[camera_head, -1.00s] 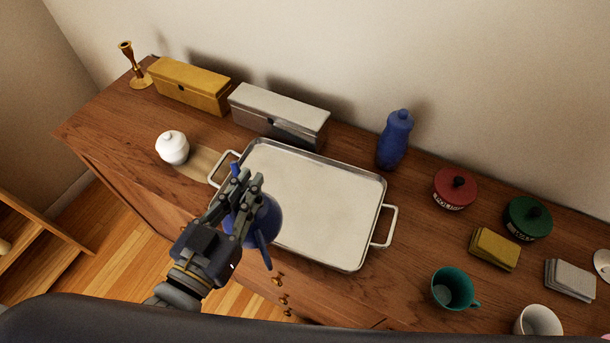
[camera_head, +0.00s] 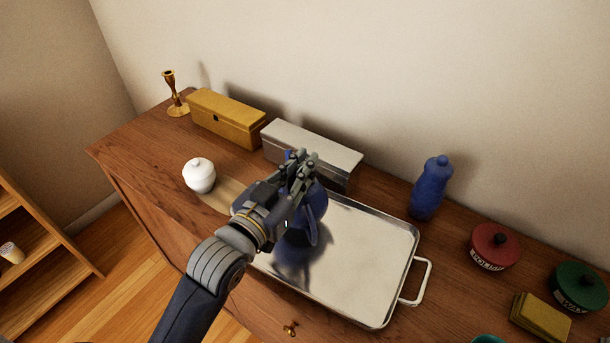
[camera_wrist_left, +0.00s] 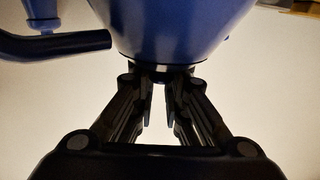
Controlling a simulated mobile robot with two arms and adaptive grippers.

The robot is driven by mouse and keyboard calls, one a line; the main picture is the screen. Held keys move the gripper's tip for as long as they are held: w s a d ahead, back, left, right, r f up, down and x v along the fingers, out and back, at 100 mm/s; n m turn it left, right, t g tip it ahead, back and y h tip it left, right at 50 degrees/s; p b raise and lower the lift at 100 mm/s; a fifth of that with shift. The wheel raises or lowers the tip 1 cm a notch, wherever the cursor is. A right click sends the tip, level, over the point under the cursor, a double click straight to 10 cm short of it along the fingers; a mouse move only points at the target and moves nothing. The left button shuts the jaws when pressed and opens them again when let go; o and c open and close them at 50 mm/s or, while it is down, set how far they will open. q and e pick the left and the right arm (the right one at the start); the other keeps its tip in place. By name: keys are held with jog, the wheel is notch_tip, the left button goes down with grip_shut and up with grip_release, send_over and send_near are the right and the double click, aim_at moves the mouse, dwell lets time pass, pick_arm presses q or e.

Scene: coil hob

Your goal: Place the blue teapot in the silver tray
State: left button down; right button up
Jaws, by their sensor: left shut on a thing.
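The blue teapot (camera_head: 309,212) is in my left gripper (camera_head: 302,165), which is shut on it. In the head view the gripper and arm hide part of the teapot. The teapot is over the left part of the silver tray (camera_head: 372,255), with a dark reflection on the tray floor below it. I cannot tell whether it touches the tray. The wrist view shows the teapot body (camera_wrist_left: 175,30) close above the gripper fingers (camera_wrist_left: 160,85), with a spout or handle at left. My right gripper is not in view.
A white lidded pot (camera_head: 199,176) stands left of the tray. A silver box (camera_head: 312,150) and a yellow box (camera_head: 226,118) stand behind. A blue bottle (camera_head: 430,188) is behind the tray's right end. Red (camera_head: 494,247) and green (camera_head: 578,288) tins stand right. The tray's right half is clear.

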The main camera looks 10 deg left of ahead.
pick_arm(q)
jog(key=shift+w+d+r, duration=0.1)
jog(key=shift+w+d, duration=0.05)
jog(key=shift+w, duration=0.55)
notch_tip(320, 180, down, 3)
jog(key=shift+f, duration=0.25)
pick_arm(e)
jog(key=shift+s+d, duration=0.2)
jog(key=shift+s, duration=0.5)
pick_arm(q)
jog(key=shift+f, duration=0.15)
jog(key=c, duration=1.6)
grip_release()
jog(key=shift+s+f, duration=0.1)
jog(key=shift+o, duration=0.2)
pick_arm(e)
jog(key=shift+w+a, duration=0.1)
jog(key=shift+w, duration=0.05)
